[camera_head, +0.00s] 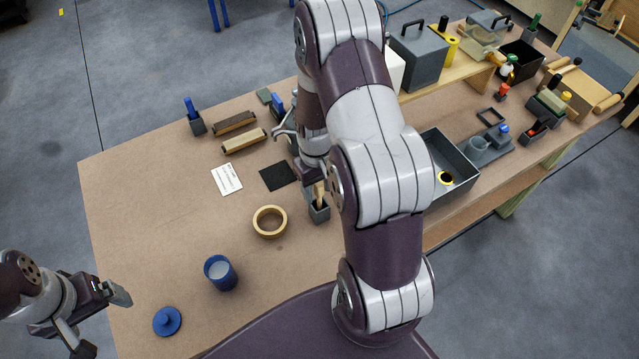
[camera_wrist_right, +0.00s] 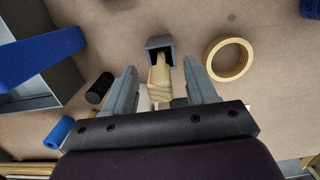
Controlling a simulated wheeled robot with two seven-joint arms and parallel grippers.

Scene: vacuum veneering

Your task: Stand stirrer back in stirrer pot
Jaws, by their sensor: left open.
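The wooden stirrer (camera_head: 319,190) stands in the small grey square stirrer pot (camera_head: 320,213) near the middle of the table. In the right wrist view, the stirrer (camera_wrist_right: 160,80) has its lower end inside the pot (camera_wrist_right: 160,43) and its handle toward my palm. My right gripper (camera_wrist_right: 161,78) is open, its fingers on either side of the stirrer with a visible gap at each side. In the head view my right arm partly hides this gripper. My left gripper (camera_head: 103,322) is open and empty at the table's left front edge.
A wooden ring (camera_head: 269,221) lies left of the pot, with a blue cup (camera_head: 220,272) and blue lid (camera_head: 167,321) nearer the front. A black square (camera_head: 278,176) and white card (camera_head: 227,179) lie behind. A grey tray (camera_head: 462,187) is right of my arm.

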